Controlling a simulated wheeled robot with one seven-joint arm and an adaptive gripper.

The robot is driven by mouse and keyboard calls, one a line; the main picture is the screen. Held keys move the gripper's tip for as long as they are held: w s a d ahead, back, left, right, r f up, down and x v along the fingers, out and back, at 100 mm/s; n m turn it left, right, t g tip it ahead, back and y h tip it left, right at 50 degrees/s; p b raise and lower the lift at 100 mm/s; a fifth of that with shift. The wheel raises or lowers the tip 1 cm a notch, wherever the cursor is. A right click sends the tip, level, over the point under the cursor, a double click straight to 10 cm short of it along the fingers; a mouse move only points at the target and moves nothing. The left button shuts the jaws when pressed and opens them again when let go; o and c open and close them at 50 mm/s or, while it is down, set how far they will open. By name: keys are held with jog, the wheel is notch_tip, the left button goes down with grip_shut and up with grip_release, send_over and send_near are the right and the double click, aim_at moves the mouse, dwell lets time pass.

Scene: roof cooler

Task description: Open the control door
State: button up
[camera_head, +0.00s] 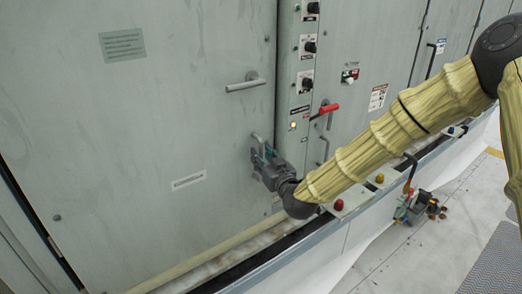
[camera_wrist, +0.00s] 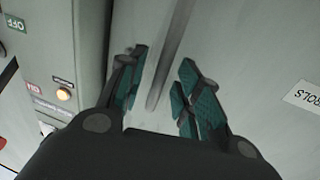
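The control door is the large pale grey-green panel (camera_head: 120,120) on the left in the head view, and it looks closed. It has a horizontal lever handle (camera_head: 245,84) higher up and a small grey pull handle (camera_head: 259,142) lower, near its right edge. My gripper (camera_head: 262,160) is at this lower handle. In the wrist view my gripper (camera_wrist: 160,95) has its teal-padded fingers apart, one on each side of the grey handle bar (camera_wrist: 170,55). Gaps show between the bar and both pads.
A narrow strip (camera_head: 298,100) with knobs, a lit button (camera_head: 292,126) and a red lever (camera_head: 325,110) runs right of the door. A ledge (camera_head: 330,222) with red and yellow buttons runs below. Clutter (camera_head: 418,207) lies on the floor at right.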

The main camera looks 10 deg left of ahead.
jog(key=shift+x, duration=0.8)
grip_shut()
